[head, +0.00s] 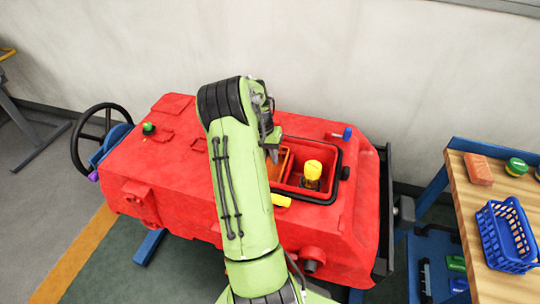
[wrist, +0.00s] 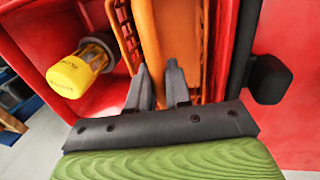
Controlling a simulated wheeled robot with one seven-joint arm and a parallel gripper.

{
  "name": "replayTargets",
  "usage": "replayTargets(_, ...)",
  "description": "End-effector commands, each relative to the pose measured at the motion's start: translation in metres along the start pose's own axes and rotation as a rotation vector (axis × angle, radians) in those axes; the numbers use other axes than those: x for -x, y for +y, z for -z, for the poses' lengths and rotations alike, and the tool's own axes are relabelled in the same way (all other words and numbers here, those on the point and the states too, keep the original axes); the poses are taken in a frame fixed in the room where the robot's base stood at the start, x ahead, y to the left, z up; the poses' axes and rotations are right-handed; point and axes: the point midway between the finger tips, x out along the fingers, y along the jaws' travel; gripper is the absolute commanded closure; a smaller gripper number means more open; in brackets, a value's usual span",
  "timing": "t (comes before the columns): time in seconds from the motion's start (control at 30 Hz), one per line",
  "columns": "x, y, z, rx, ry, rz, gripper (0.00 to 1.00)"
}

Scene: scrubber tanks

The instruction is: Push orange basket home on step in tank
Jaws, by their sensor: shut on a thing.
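The orange basket (head: 279,163) is in the left part of the red tank opening (head: 318,197), partly hidden by my arm in the head view. In the wrist view the orange basket (wrist: 176,30) fills the upper middle, with slotted walls. My gripper (wrist: 160,78) is shut on the basket, its two dark fingers pointing down at it. In the head view my gripper (head: 272,153) is at the basket. The step under the basket is hidden, and I cannot tell whether the basket is seated.
A yellow-capped part (head: 313,172) stands in the tank right of the basket; it is on the left in the wrist view (wrist: 78,73). A dark rim and a black knob (wrist: 268,80) edge the opening. A wooden bench (head: 470,215) with a blue basket (head: 508,236) stands at right.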

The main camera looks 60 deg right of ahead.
Motion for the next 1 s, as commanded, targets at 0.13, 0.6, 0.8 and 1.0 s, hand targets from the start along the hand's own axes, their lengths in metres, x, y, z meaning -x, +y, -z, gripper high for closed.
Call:
replayTargets(0.13, -0.003, -0.001, 0.000, 0.000, 0.000, 0.000, 1.00)
replayTargets(0.6, -0.009, -0.002, 0.000, 0.000, 0.000, 0.000, 1.00)
replayTargets(0.8, -0.012, -0.002, 0.000, 0.000, 0.000, 0.000, 1.00)
replayTargets(1.0, -0.015, -0.003, 0.000, 0.000, 0.000, 0.000, 1.00)
